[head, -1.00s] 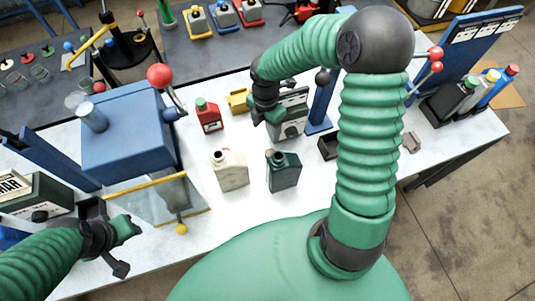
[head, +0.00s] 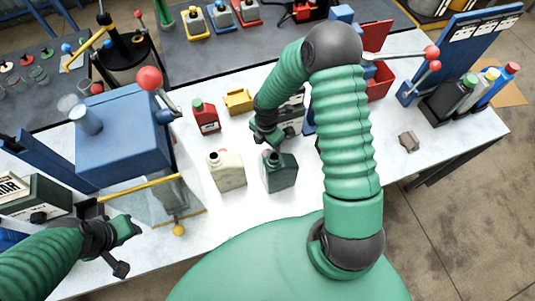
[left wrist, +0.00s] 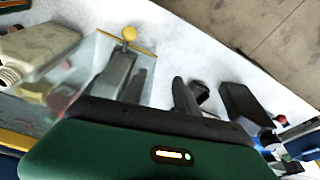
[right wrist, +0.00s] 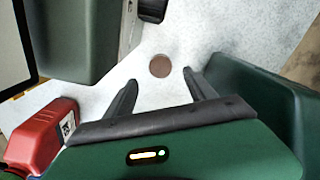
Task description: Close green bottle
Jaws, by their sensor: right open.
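The green bottle (head: 281,173) stands upright on the white table, its dark neck showing no cap. It also fills the right side of the right wrist view (right wrist: 258,110). My right gripper (head: 266,138) is just behind and left of its neck, low over the table. Its fingers (right wrist: 163,92) are open and empty. A small round brown disc (right wrist: 160,66) lies on the table just beyond the fingertips; I cannot tell whether it is a cap. My left gripper (head: 128,247) is by the table's front left, its fingers (left wrist: 159,88) apart and empty.
An uncapped cream bottle (head: 228,172) and a red bottle with a green cap (head: 206,117) stand left of the green bottle. A green-grey machine (head: 291,112) is close behind my right gripper. A blue press (head: 125,135) stands at left. The front right table is mostly clear.

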